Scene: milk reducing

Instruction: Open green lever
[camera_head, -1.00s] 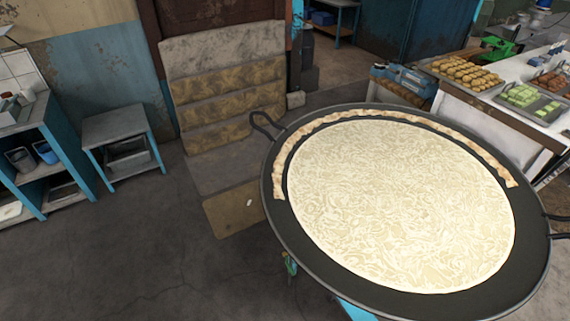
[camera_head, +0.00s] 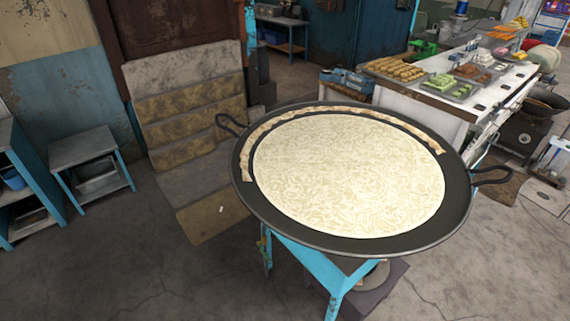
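A wide black pan (camera_head: 462,206) holds a large pale milky disc (camera_head: 350,175), with a curved beige strip (camera_head: 290,116) along its far side. The pan rests on a blue metal stand (camera_head: 338,272). Neither of my grippers is in view.
Stone steps (camera_head: 190,125) rise behind the pan to the left. A small grey table (camera_head: 84,148) stands further left. A white counter (camera_head: 420,101) with food trays is at the back right. The floor (camera_head: 130,265) in front and left is clear.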

